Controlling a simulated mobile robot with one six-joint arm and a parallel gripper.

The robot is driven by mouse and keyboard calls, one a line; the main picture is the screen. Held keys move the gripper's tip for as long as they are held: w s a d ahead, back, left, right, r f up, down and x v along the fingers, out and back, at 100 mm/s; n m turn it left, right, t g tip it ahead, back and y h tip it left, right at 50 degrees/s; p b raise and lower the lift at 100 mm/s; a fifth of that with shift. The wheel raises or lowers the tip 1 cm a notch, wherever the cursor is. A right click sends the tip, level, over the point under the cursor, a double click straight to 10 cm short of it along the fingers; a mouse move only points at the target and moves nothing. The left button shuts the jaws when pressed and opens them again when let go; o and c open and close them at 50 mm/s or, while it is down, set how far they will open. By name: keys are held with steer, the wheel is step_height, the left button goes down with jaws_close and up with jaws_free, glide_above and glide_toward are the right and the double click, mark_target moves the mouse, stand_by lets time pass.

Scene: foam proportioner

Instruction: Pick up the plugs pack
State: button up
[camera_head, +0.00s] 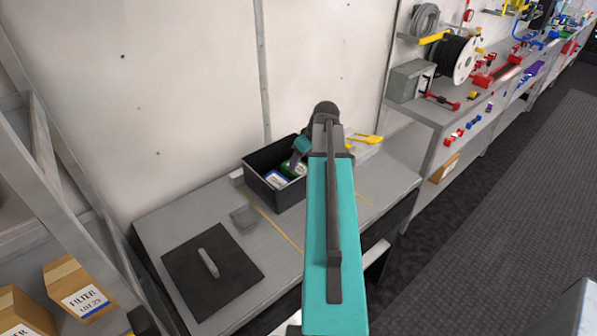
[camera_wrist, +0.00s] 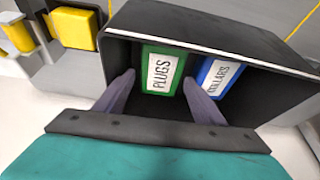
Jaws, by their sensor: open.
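The plugs pack is a green box with a white label reading PLUGS (camera_wrist: 162,72). It stands inside a black open bin (camera_wrist: 215,40), beside a blue pack labelled as collars (camera_wrist: 219,75). In the wrist view my gripper (camera_wrist: 158,85) is open, with one finger on each side of the plugs pack's near end; I cannot tell whether they touch it. In the head view the bin (camera_head: 262,190) sits on the grey bench, with the green pack (camera_head: 287,167) and blue pack (camera_head: 276,180) partly showing. My arm and gripper (camera_head: 303,150) reach in from above and hide part of the bin.
A black lid with a grey handle (camera_head: 213,268) lies on the bench at the left. Yellow parts (camera_head: 366,139) lie right of the bin. A wall stands behind the bench. Filter boxes (camera_head: 78,290) sit on a rack at the lower left.

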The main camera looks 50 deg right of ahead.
mark_target(298, 167)
steer(key=shift+f, duration=0.1)
stand_by(0.3)
steer(key=shift+p+x, duration=1.05)
steer(key=shift+x, duration=0.3)
steer(key=shift+p+x, duration=0.3)
steer(key=shift+x, duration=0.85)
steer(key=c, duration=0.8)
step_height(298, 167, up, 18)
steer(key=b, duration=0.5)
